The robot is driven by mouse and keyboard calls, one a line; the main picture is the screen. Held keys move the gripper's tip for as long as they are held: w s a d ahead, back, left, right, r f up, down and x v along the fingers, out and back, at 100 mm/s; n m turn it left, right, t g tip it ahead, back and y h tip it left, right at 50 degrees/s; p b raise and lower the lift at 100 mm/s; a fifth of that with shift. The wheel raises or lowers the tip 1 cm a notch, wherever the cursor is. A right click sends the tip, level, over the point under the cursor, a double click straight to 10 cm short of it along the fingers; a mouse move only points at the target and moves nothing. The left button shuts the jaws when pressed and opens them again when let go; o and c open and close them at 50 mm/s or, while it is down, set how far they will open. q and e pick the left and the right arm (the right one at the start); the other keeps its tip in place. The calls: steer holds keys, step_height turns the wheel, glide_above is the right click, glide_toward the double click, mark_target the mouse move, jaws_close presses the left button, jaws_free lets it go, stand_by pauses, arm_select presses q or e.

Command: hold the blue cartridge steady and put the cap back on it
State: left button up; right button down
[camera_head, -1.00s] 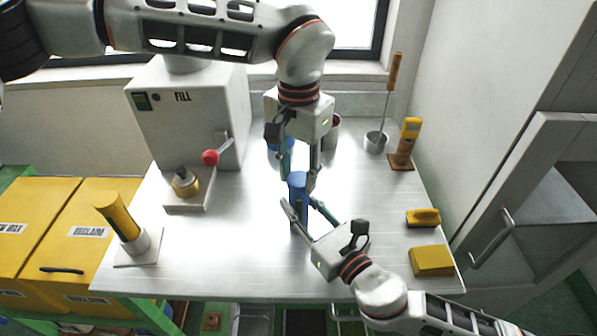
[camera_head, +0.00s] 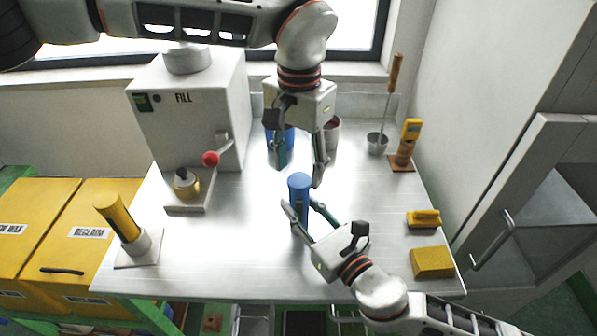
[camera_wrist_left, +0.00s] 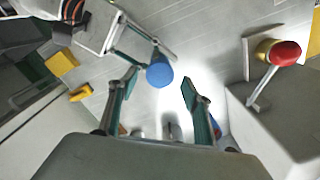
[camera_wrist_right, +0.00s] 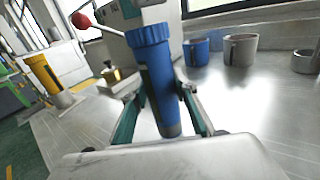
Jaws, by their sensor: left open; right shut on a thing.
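The blue cartridge (camera_head: 299,196) stands upright near the middle of the metal table. A ribbed blue cap (camera_wrist_right: 149,35) sits on its top in the right wrist view. My right gripper (camera_head: 300,207) is shut around the cartridge body from the front right, and the fingers also show on both sides of it in the right wrist view (camera_wrist_right: 160,98). My left gripper (camera_head: 298,172) is open and empty, above and behind the cartridge. In the left wrist view the round blue cap top (camera_wrist_left: 159,75) lies between and beyond the open left fingers (camera_wrist_left: 160,80).
A blue mug (camera_wrist_right: 196,52) and a grey mug (camera_wrist_right: 240,50) stand at the back. The FILL machine (camera_head: 190,115) with its red-knobbed lever is back left. A yellow cartridge (camera_head: 118,216) stands in a holder at left.

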arm_select(q)
step_height(320, 180, up, 2)
steer(key=shift+n, duration=0.3)
